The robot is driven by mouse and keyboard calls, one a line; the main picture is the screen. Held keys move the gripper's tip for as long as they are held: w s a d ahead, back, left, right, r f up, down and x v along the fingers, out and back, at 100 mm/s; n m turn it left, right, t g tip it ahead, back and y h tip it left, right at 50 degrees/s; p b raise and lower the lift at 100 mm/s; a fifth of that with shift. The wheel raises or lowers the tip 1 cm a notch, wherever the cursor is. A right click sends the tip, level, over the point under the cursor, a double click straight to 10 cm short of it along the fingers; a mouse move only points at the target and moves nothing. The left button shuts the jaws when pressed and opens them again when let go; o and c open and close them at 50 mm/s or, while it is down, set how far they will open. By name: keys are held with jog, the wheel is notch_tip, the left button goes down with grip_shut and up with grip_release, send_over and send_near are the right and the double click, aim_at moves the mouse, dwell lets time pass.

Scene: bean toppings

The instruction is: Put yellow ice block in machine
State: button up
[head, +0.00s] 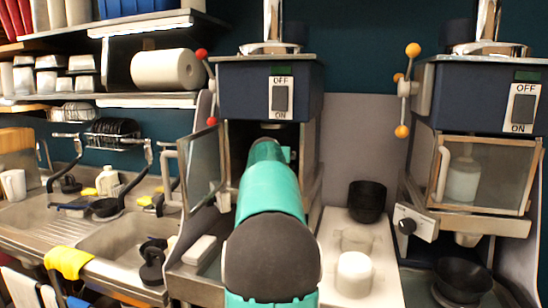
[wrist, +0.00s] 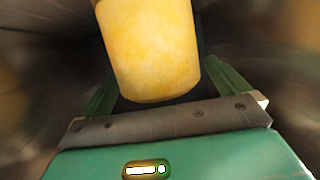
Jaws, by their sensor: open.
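The yellow ice block (wrist: 150,50) is a rounded, pale yellow cylinder at the top middle of the wrist view. My gripper (wrist: 162,68) is open, with its green fingers on either side of the block and a gap visible beside each. The block's upper end is cut off by the frame. In the head view my arm reaches into the left machine (head: 250,85), a dark blue unit with an OFF/ON switch (head: 281,97). Its glass door (head: 198,140) stands open on the left. My arm hides the gripper and the block in that view.
A second machine (head: 480,95) on the right has its glass door (head: 490,175) shut. Between the machines, a pale tray (head: 385,290) holds a white block (head: 354,275) and a black bowl (head: 368,200). Another black bowl (head: 462,278) sits below the right machine. Sinks (head: 125,240) are at left.

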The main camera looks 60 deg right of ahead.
jog(key=v, duration=1.1)
jog(key=shift+a+r, duration=0.15)
